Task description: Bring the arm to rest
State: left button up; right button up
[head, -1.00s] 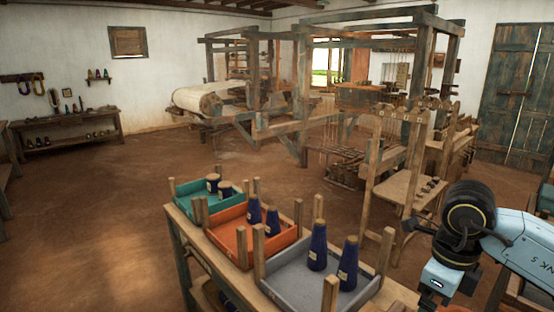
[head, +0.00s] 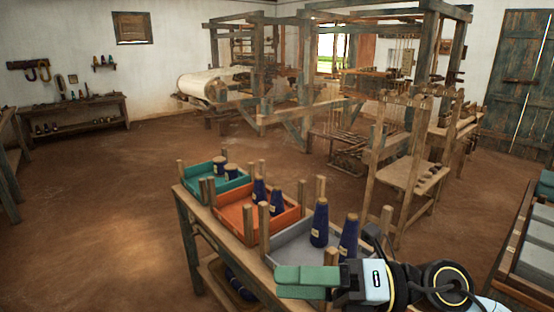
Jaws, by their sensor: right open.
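My right gripper (head: 280,283) shows at the lower right, its green fingers pointing left and its jaws open and empty. It appears in front of the near edge of the grey tray (head: 290,250) on the wooden table; the gap between them is hard to judge. My right arm comes in from the bottom right corner. My left arm and gripper are not in view.
A teal tray (head: 206,187) and an orange tray (head: 236,222) stand behind the grey one, all with wooden corner posts and dark blue cones. A wooden chair-like frame (head: 402,175) and the loom (head: 300,100) stand beyond. Floor at left is clear.

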jog(key=w+d+r+m+t+h, duration=0.1)
jog(key=w+d+r+m+t, duration=0.15)
jog(key=m+t, duration=0.6)
jog(key=w+d+r+m+t+h, duration=0.2)
jog(key=w+d+m+t, duration=0.15)
jog(key=m+t, duration=0.55)
jog(key=d+f+m+g+h, duration=0.2)
jog(key=d+f+m+h, duration=0.9)
jog(key=f+m+h, duration=0.5)
jog(key=s+d+f+m+g+y, duration=0.1)
jog(key=s+f+m+g, duration=0.2)
jog(key=s+f+g, duration=0.65)
jog(key=s+d+f+m+g, duration=0.1)
jog(key=s+f+m+g, duration=0.25)
jog(key=s+f, duration=0.6)
notch_tip(320, 180, down, 20)
jog(key=s+g, duration=0.1)
jog(key=s, duration=0.2)
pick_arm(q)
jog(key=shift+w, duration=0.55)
pick_arm(e)
jog(key=s+d+f+g, duration=0.1)
jog(key=s+d+f, duration=0.2)
jog(key=s+f, duration=1.3)
jog(key=shift+s+f+n, duration=0.4)
jog(key=shift+f, duration=0.15)
jog(key=shift+d+g, duration=0.1)
jog(key=shift+g, duration=0.15)
